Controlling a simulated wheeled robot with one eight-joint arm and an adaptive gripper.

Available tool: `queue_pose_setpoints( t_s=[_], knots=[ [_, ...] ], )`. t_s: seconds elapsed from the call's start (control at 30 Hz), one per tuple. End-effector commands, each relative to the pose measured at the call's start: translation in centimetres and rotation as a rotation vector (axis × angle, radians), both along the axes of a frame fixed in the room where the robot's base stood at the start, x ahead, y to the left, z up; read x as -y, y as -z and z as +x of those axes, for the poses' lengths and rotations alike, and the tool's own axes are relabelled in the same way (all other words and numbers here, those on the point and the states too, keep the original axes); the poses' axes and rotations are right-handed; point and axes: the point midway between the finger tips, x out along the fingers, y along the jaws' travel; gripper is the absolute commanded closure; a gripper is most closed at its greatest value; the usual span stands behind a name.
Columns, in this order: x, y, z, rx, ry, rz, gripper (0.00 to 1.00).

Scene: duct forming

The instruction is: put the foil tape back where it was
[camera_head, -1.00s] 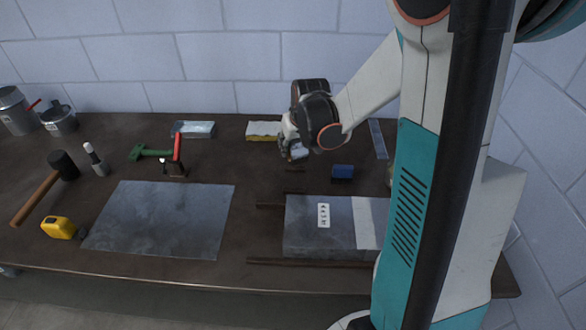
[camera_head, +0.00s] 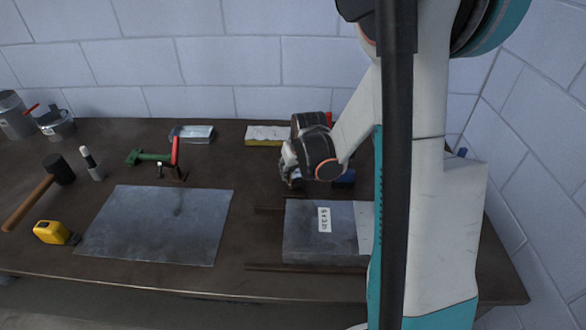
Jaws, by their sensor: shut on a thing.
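My gripper (camera_head: 290,182) is low over the table's back middle, behind the grey sheet-metal duct piece. It is shut on a small silvery thing (camera_head: 295,182), which looks like the foil tape. The fingers and wrist hide most of it, and I cannot tell whether it touches the table. A blue block (camera_head: 345,179) stands just right of the gripper, partly hidden by my wrist.
The duct piece (camera_head: 303,245) with a white label lies in front of the gripper, between dark bars. A flat metal sheet (camera_head: 160,225) lies to the left. A yellow-sided block (camera_head: 264,135) stands behind. A tape measure (camera_head: 52,232), mallet (camera_head: 48,190) and green-handled tool (camera_head: 150,158) lie farther left.

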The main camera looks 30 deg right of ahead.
Motion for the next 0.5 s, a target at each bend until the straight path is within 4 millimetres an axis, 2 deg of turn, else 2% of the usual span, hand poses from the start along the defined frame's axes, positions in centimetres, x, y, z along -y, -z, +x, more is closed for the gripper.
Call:
queue_pose_setpoints(
  t_s=[0.17,0.2,0.3,0.5],
  knots=[
    [0.00,0.64,0.01,0.000,0.000,0.000,0.86],
    [0.00,0.69,0.01,0.000,0.000,0.000,0.58],
    [0.00,0.56,0.01,0.000,0.000,0.000,0.40],
    [0.00,0.55,0.00,0.000,0.000,0.000,0.40]
  ],
)
